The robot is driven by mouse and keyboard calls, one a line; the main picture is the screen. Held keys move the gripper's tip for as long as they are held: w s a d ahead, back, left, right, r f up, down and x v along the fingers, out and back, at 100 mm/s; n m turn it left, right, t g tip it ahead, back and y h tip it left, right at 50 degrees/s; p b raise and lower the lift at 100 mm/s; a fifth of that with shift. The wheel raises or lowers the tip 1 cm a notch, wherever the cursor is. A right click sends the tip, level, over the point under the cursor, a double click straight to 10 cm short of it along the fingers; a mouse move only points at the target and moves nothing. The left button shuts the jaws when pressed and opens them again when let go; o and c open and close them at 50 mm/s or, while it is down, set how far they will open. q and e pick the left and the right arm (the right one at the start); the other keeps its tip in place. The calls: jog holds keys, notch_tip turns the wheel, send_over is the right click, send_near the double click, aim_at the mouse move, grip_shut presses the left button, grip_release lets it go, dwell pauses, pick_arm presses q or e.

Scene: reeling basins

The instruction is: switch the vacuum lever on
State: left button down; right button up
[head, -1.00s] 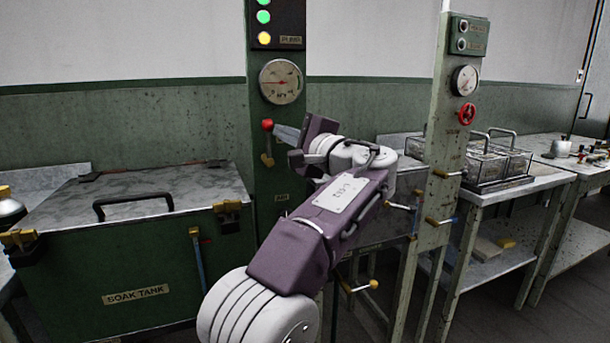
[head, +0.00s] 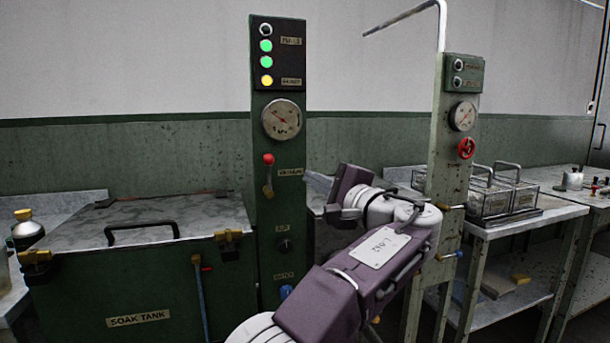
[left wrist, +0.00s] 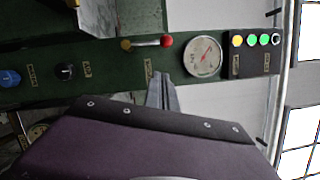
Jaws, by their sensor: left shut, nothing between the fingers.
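The vacuum lever (head: 268,175) is on the green panel column, below the round gauge (head: 282,119). Its red knob (head: 268,159) is up, above its brass lower end (head: 267,191). In the left wrist view the panel lies sideways, with the red knob (left wrist: 167,40) toward the gauge (left wrist: 202,57) and the brass end (left wrist: 126,44) away from it. My left gripper (head: 316,186) is to the right of the lever, apart from it, shut and empty. Its fingers (left wrist: 160,90) also show in the left wrist view, below the lever. My right gripper is not in view.
Above the gauge are indicator lamps (head: 266,60), green and yellow lit. Below the lever are a black knob (head: 284,245) and a blue knob (head: 286,292). A soak tank (head: 130,290) stands left. A post with a red handwheel (head: 466,148) stands right, beside a bench with wire baskets (head: 500,192).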

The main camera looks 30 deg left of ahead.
pick_arm(q)
jog(key=v, duration=0.4)
jog(key=shift+s+d+f, duration=0.1)
jog(key=shift+s, duration=0.05)
